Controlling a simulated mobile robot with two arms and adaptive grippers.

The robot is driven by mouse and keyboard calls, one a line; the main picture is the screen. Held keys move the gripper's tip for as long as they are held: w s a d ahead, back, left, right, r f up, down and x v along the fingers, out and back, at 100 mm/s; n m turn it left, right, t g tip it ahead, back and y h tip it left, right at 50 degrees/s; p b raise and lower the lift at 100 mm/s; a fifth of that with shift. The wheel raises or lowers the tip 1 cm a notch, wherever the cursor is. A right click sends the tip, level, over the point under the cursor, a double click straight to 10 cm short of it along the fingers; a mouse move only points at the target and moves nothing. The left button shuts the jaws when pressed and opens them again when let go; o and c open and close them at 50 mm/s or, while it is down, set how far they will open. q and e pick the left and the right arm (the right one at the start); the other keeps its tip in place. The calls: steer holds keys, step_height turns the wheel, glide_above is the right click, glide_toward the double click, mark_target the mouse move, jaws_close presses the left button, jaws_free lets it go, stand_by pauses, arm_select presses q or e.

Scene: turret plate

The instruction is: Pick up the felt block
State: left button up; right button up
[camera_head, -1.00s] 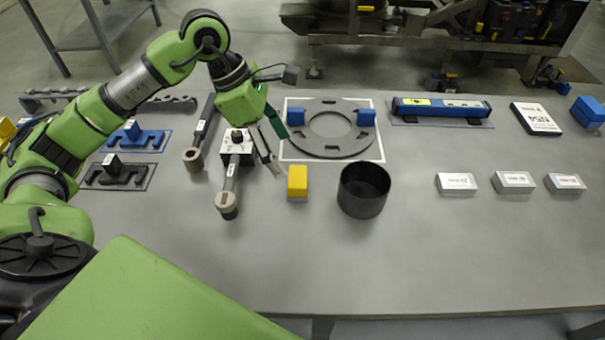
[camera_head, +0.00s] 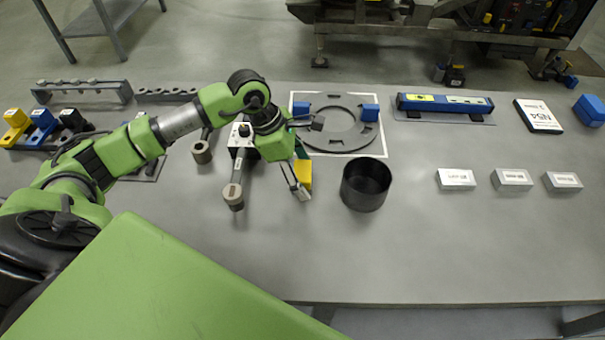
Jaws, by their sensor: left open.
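A yellow block (camera_head: 305,172), the likely felt block, stands on the grey table left of the black cup. My left gripper (camera_head: 299,172) is right at it and partly covers it. I cannot tell whether a finger touches the block. My right gripper is not in view.
The open black cup (camera_head: 365,186) stands close to the right of the block. Behind lies a dark ring plate (camera_head: 334,141) with blue blocks. Two rods with round ends (camera_head: 233,197) lie to the left. Several silver labelled blocks (camera_head: 456,179) stand right. The table front is clear.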

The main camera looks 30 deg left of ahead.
mark_target(306, 168)
arm_select(q)
steer(key=c, duration=1.2)
steer(key=shift+r, duration=0.2)
steer(key=shift+r+b, duration=0.3)
steer(key=shift+b, duration=0.1)
steer(key=shift+w+a+r+b, duration=0.1)
steer(key=shift+r+b, duration=0.3)
steer(key=shift+r, duration=0.25)
steer(key=shift+w+a+r+b, duration=0.1)
steer(key=shift+r+b, duration=0.25)
steer(key=shift+r, duration=0.25)
steer(key=w+a+r+b, duration=0.1)
steer(key=w+a+r, duration=0.1)
steer(key=a+r, duration=0.1)
steer(key=w+a+r+b, duration=0.1)
steer(key=w+a+r, duration=0.2)
steer(key=a, duration=0.1)
steer(key=w+a+r+b, duration=0.1)
steer(key=w+a+r, duration=0.2)
steer(key=shift+w+a+r, duration=0.2)
steer(key=shift+a+r, duration=0.05)
steer(key=shift+r, duration=0.05)
